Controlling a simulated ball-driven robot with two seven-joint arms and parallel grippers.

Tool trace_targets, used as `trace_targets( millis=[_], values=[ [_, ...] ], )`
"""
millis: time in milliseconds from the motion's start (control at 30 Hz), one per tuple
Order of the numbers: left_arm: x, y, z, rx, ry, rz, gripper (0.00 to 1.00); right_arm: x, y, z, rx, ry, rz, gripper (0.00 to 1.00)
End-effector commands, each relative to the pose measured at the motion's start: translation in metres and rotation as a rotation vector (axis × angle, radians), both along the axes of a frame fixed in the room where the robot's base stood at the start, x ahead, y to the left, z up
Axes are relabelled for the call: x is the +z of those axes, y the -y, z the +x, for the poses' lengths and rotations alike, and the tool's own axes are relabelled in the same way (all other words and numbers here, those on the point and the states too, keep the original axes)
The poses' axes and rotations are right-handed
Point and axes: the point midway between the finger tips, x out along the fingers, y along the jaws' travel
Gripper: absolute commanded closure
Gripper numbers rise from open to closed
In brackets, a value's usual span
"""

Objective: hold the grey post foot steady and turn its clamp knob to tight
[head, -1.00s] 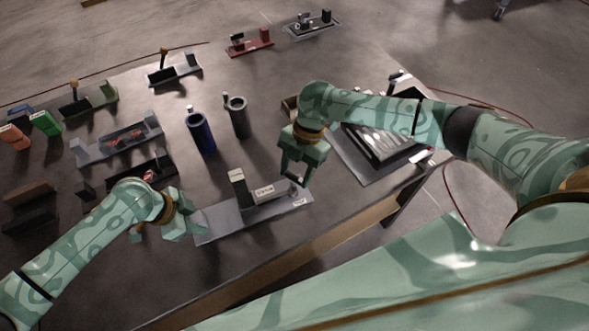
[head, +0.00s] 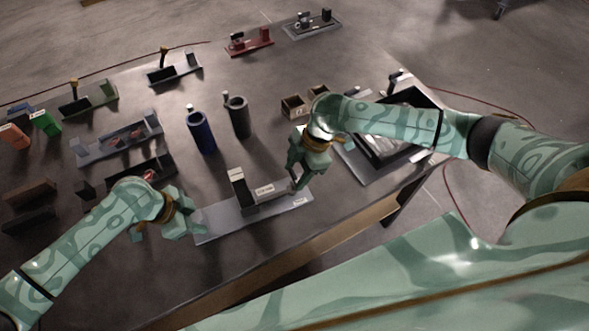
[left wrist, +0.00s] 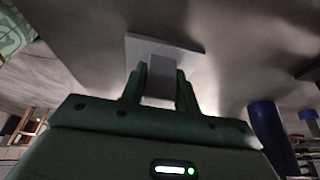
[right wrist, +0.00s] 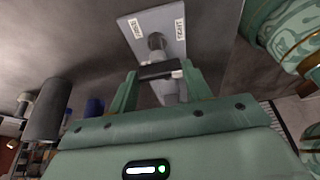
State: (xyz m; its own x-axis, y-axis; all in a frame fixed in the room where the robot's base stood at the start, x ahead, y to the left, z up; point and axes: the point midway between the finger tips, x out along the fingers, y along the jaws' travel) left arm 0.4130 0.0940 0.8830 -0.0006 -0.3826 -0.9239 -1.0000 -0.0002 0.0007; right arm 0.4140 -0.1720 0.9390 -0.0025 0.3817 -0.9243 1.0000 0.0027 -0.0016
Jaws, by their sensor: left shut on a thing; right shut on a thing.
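The grey post foot (head: 225,222) is a flat plate on the front of the table, with a dark upright block and white labels. In the left wrist view its plate (left wrist: 138,44) shows behind a grey block (left wrist: 160,82). My left gripper (head: 198,226) is shut on that block at the plate's left end. The clamp knob (right wrist: 158,71) is a dark bar with a white-marked end on a round stem. My right gripper (head: 295,186) is shut on it, hiding it in the head view. In the right wrist view the white end lies to the right, below the TIGHT label (right wrist: 179,30).
A blue cylinder (head: 201,132) and a grey cylinder (head: 238,117) stand behind the foot. Small open boxes (head: 294,106) and a dark tray (head: 365,165) lie near my right arm. Several fixtures line the table's left and back. The front edge is close.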

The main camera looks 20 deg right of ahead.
Motion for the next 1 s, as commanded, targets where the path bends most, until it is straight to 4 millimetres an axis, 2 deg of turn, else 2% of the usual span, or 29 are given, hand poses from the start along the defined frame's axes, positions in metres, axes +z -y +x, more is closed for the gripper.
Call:
trace_targets(
  millis=[333, 367, 433, 767, 867, 1000],
  values=[
    [0.001, 0.001, 0.000, -0.002, 0.001, -0.002, 1.00, 0.001, 0.000, 0.001, -0.004, 0.002, 0.003, 0.74],
    [0.001, 0.001, 0.000, -0.002, 0.001, -0.002, 1.00, 0.001, 0.000, 0.001, -0.004, 0.002, 0.003, 0.48],
    [0.001, 0.001, 0.000, -0.002, 0.001, -0.002, 1.00, 0.001, 0.000, 0.001, -0.004, 0.002, 0.003, 0.29],
    [0.001, 0.001, 0.000, -0.002, 0.001, -0.002, 1.00, 0.003, 0.001, 0.001, -0.003, 0.002, 0.001, 0.29],
    [0.001, 0.001, 0.000, -0.002, 0.001, -0.002, 1.00, 0.014, 0.006, 0.001, -0.004, 0.003, 0.002, 0.29],
    [0.001, 0.001, 0.000, -0.001, 0.000, -0.002, 1.00, 0.043, 0.018, 0.002, -0.004, 0.005, 0.000, 0.29]
  ],
)
